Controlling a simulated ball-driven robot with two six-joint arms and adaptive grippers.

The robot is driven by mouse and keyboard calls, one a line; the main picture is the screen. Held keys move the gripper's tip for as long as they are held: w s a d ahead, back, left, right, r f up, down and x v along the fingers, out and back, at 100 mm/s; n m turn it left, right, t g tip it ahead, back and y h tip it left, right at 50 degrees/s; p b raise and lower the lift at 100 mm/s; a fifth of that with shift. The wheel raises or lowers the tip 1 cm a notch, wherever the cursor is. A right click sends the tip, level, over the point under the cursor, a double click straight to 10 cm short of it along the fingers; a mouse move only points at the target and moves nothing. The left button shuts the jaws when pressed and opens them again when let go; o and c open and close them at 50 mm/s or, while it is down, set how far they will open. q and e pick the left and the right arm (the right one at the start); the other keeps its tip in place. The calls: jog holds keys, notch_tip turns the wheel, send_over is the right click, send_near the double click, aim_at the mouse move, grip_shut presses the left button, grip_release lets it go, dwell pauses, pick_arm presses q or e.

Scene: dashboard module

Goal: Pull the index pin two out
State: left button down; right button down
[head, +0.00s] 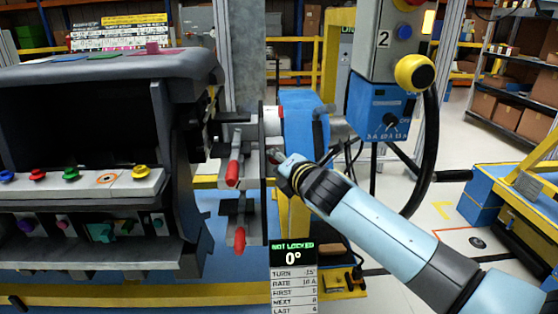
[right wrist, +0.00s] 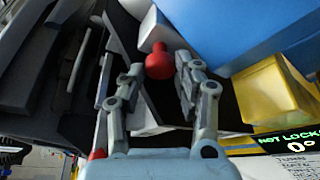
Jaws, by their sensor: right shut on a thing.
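A red ball knob (right wrist: 158,62), which I take to be the index pin's, sits between the fingertips of my right gripper (right wrist: 160,70) in the right wrist view. The fingers are closed on its sides. A pale stem or mount shows behind it; how far the pin sits in its hole is not visible. In the head view my right gripper (head: 284,166) is beside the blue upright (head: 304,122) of the fixture, and the knob is hidden there. No number shows on the pin. My left gripper is not in view.
The dashboard module (head: 85,185) stands left, with two red-handled clamps (head: 233,173) beside it. A display (head: 293,262) reads NOT LOCKED, 0°.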

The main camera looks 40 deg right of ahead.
jog(key=shift+s+a+p, duration=0.2)
jog(key=shift+s+a, duration=0.1)
jog(key=shift+s, duration=0.2)
jog(key=shift+s+a+p, duration=0.2)
jog(key=shift+s+a, duration=0.05)
jog(key=shift+s, duration=0.2)
jog(key=shift+f, duration=0.1)
jog(key=c, duration=0.9)
grip_release()
jog(key=shift+c, duration=0.2)
jog(key=v, duration=1.2)
jog(key=shift+a, duration=0.1)
